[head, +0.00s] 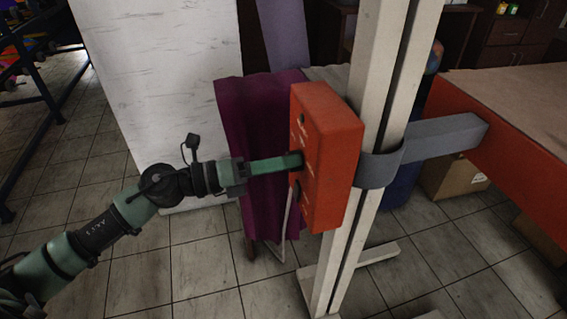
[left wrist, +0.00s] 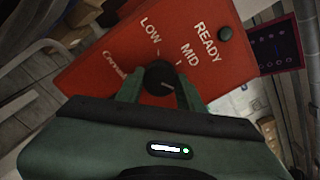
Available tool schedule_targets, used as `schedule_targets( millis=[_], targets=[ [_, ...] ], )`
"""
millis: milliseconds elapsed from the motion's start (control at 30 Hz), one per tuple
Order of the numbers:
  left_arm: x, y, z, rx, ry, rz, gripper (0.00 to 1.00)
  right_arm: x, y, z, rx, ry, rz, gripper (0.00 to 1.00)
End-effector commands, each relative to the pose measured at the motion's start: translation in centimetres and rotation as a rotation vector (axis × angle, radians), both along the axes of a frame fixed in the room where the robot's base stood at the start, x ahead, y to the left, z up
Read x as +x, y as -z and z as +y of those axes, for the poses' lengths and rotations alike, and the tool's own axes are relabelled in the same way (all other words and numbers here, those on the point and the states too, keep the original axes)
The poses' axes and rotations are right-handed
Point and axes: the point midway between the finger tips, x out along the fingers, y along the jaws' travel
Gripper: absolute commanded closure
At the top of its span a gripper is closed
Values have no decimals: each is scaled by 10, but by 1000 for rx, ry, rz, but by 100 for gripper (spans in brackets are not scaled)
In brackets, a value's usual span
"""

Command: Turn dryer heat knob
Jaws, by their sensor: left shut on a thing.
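The orange control box (head: 328,150) is mounted on a pale upright post in the head view. Its face fills the upper part of the left wrist view (left wrist: 105,65), with the words LOW, MID and READY. The dark round heat knob (left wrist: 160,76) sits on that face, with a small pale mark on it. My left gripper (head: 296,160) reaches the box face from the left, its two green fingers on either side of the knob and shut on it. In the head view the knob is mostly hidden by the fingers. My right gripper is not in view.
A grey clamp (head: 380,168) and beam join the post (head: 375,75) to the orange-edged table (head: 515,90) at right. Purple cloth (head: 232,125) hangs behind the box. A white panel (head: 160,80) stands behind my left arm. Tiled floor is open at the lower left.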

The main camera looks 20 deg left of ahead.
Motion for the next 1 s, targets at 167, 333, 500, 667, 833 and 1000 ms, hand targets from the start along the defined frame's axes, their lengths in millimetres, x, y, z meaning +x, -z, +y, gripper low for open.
schedule_targets(
  millis=[167,333,500,667,833,1000],
  targets=[
    [-1,2,0,6,3,1,60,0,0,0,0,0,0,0],
    [0,2,0,3,2,1,41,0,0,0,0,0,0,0],
    [0,1,0,2,1,0,41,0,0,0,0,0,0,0],
    [0,-8,0,4,1,-2,41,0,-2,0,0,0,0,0],
    [0,-39,0,6,1,-7,41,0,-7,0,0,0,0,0],
    [0,-83,0,7,1,-10,41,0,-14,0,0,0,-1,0]
  ],
)
